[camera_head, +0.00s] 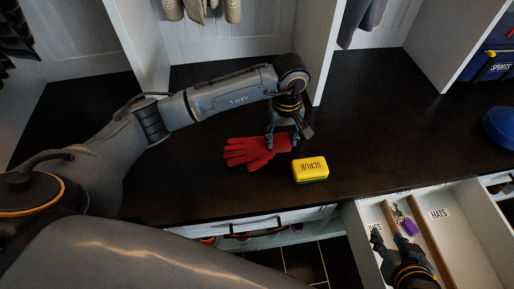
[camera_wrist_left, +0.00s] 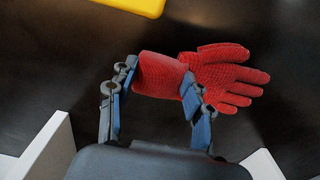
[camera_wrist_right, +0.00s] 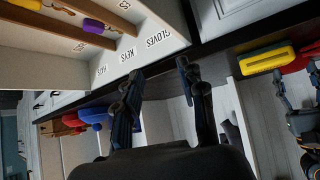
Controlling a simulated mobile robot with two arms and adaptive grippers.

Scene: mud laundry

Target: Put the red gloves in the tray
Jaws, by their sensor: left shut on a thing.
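The red gloves (camera_head: 250,152) lie on the dark bench top, fingers spread to the left. My left gripper (camera_head: 282,138) is over their cuff end. In the left wrist view, the gloves' cuff (camera_wrist_left: 158,76) sits between my left gripper's two fingers (camera_wrist_left: 162,84), shut on it. The labelled tray (camera_head: 465,240) is a pale, divided, drawer-like box at the lower right, below the bench top. My right gripper (camera_head: 388,240) is over its left part. In the right wrist view, my right gripper (camera_wrist_right: 158,76) has its fingers apart with nothing between them.
A yellow SCRUB block (camera_head: 310,170) lies right of the gloves. A purple-tagged item (camera_head: 406,222) is in a narrow tray compartment. A blue SPORTS bin (camera_head: 490,65) and a blue round item (camera_head: 499,127) are on the right. White upright panels divide the bench's back.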

